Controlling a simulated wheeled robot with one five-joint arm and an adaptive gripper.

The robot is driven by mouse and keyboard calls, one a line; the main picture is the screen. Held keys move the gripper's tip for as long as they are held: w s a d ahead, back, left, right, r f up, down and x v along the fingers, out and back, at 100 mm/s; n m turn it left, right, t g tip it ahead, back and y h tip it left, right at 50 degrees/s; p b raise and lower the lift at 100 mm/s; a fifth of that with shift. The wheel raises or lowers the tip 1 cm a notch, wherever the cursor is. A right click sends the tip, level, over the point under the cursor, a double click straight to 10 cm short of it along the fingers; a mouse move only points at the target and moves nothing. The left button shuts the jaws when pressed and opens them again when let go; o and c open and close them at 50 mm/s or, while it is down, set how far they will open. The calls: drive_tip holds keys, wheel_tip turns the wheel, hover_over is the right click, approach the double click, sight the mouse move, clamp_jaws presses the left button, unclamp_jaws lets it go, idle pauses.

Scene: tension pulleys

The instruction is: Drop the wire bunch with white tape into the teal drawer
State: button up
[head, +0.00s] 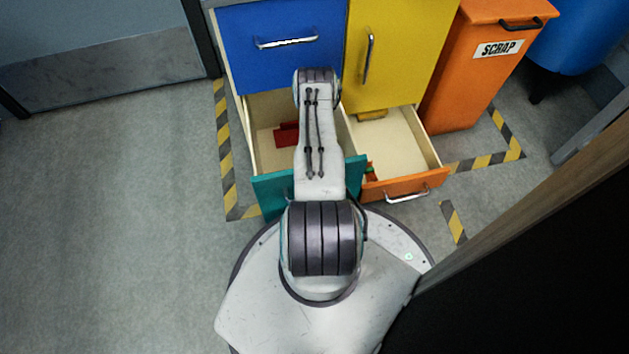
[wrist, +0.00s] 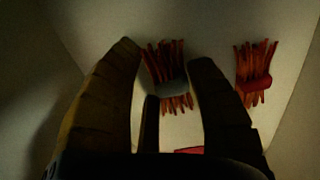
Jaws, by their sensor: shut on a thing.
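The wire bunch with white tape (wrist: 172,88) shows in the wrist view as red-orange wires with a pale grey-white band. It sits between the two dark fingers of my gripper (wrist: 165,52), which is shut on it. Below it is a pale surface with side walls, like the inside of a drawer. The teal drawer (head: 272,189) stands pulled open in the head view, under the blue drawer. My arm reaches over it, and my gripper is hidden behind the arm there. How high the bunch is above the pale surface I cannot tell.
A second wire bunch with red tape (wrist: 255,82) lies to the right in the wrist view. A red object (head: 287,134) lies in the teal drawer. The open orange drawer (head: 405,184) is beside it, under the yellow door (head: 395,55). An orange scrap bin (head: 470,75) stands right.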

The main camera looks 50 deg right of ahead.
drive_tip(key=shift+f, duration=0.2)
drive_tip(key=o, duration=1.1)
drive_tip(key=shift+o, duration=0.2)
drive_tip(key=shift+r, duration=0.2)
